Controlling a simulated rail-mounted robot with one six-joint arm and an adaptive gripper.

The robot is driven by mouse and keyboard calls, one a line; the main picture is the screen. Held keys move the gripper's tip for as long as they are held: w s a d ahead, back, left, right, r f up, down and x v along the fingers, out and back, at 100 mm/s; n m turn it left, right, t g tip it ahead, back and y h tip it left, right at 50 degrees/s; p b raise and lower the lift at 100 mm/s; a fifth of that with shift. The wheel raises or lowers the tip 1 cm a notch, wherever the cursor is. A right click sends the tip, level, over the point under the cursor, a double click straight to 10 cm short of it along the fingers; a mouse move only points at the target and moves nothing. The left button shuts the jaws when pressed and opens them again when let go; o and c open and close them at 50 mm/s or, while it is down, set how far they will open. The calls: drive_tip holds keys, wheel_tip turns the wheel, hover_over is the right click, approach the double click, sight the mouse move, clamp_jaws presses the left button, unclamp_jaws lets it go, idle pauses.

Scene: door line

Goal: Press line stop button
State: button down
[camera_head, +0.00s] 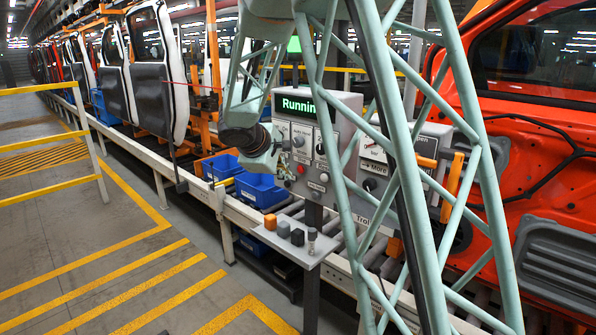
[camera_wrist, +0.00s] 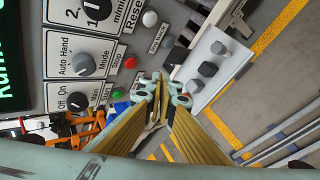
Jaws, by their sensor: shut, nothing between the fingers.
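The grey control panel (camera_head: 310,150) has a green-lit display (camera_head: 299,106) reading "Running". The red button labelled Stop (camera_wrist: 130,63) is on the panel in the wrist view; it also shows in the head view (camera_head: 300,169). The green Start button (camera_wrist: 117,94) is beside it, and the white Reset button (camera_wrist: 150,18) is on its other side. My gripper (camera_wrist: 163,88) is shut and empty, its fingertips below and right of the Stop button in the wrist view. The fingertips appear apart from the button. In the head view my gripper (camera_head: 273,152) covers the panel's lower left part.
Blue bins (camera_head: 258,188) stand on the conveyor behind. An orange door (camera_head: 540,150) is at the right. Yellow railings (camera_head: 55,143) and open floor lie at the left.

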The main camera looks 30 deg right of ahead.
sight(301, 169)
drive_tip(key=w+f+n, duration=0.1)
drive_tip(key=w+f, duration=0.3)
drive_tip(key=w, duration=0.2)
drive_tip(key=shift+w+a+f+n+t, duration=0.25)
drive_tip(key=shift+w+a+n+t, duration=0.1)
drive_tip(key=shift+a+n+t, duration=0.1)
drive_tip(key=shift+d+p, duration=0.15)
drive_tip(key=shift+p, duration=0.15)
drive_tip(key=w+d+p, duration=0.1)
drive_tip(key=w+d, duration=0.1)
drive_tip(key=d, duration=0.6)
drive_tip(key=shift+w+p, duration=0.4)
drive_tip(key=shift+w+d+b, duration=0.2)
drive_tip(key=shift+d+b, duration=0.1)
drive_tip(key=shift+d, duration=0.2)
drive_tip(key=shift+w+d+b, duration=0.15)
drive_tip(key=shift+d+b, duration=0.1)
drive_tip(key=shift+d, duration=0.25)
idle(3.0)
drive_tip(key=shift+s+a, duration=0.1)
drive_tip(key=shift+a, duration=0.1)
idle(0.3)
drive_tip(key=shift+s+a+b, duration=0.25)
drive_tip(key=shift+a+b, duration=0.35)
drive_tip(key=shift+a, duration=0.15)
